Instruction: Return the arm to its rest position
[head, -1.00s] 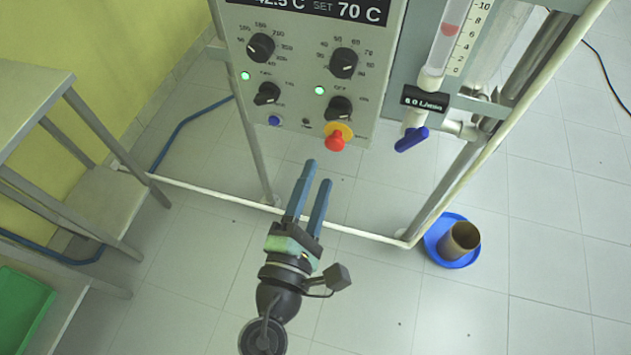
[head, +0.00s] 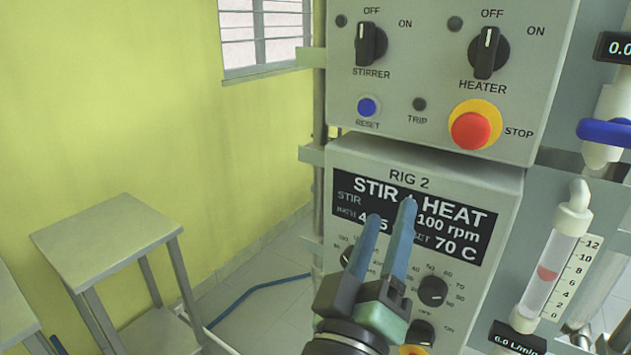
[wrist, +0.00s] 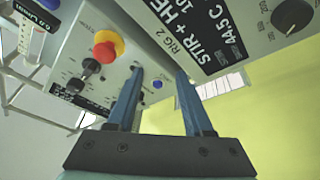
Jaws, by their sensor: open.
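My gripper (head: 391,217) shows in the head view in front of the lower control box, with its two blue fingers parallel, apart and pointing up. It is open, with nothing between the fingers. In the wrist view the fingers (wrist: 160,75) are also apart and empty, with the box faces beyond them. The fingers cover part of the RIG 2 display (head: 460,222), which reads STIR + HEAT, 100 rpm and 70 C. I cannot tell whether the fingertips touch the box.
An upper control box (head: 400,85) has stirrer and heater knobs at OFF and a red stop button (head: 470,130). A flow tube (head: 548,275) and a blue valve handle (head: 605,131) are at right. A grey table (head: 108,233) stands at left by the yellow wall, with open space between.

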